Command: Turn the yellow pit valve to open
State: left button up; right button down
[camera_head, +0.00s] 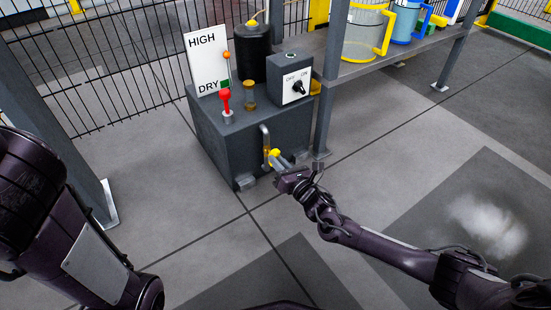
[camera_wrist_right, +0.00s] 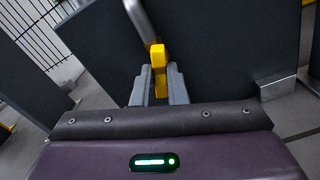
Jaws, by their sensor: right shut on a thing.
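The yellow pit valve handle (camera_head: 273,154) sits on a grey pipe (camera_head: 265,139) at the front face of the dark grey box (camera_head: 240,150). My right gripper (camera_head: 279,160) reaches it from the right and is shut on the handle. In the right wrist view the yellow handle (camera_wrist_right: 158,57) stands between the two grey fingers of the right gripper (camera_wrist_right: 159,85), and the pipe (camera_wrist_right: 140,20) rises above it. The lower end of the handle is partly hidden between the fingers. My left arm shows at the left, but its gripper is out of view.
On the box stand a HIGH/DRY sign (camera_head: 205,60), a red-knobbed lever (camera_head: 225,100), a brass cylinder (camera_head: 249,95), a black canister (camera_head: 254,50) and an OFF/ON switch box (camera_head: 290,82). A shelf post (camera_head: 326,110) stands close right. The floor in front is clear.

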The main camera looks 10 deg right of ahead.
jog(key=n+p, duration=0.1)
jog(key=n, duration=0.3)
jog(key=c, duration=1.3)
grip_release()
jog(key=p+v, duration=0.5)
jog(key=v, duration=0.2)
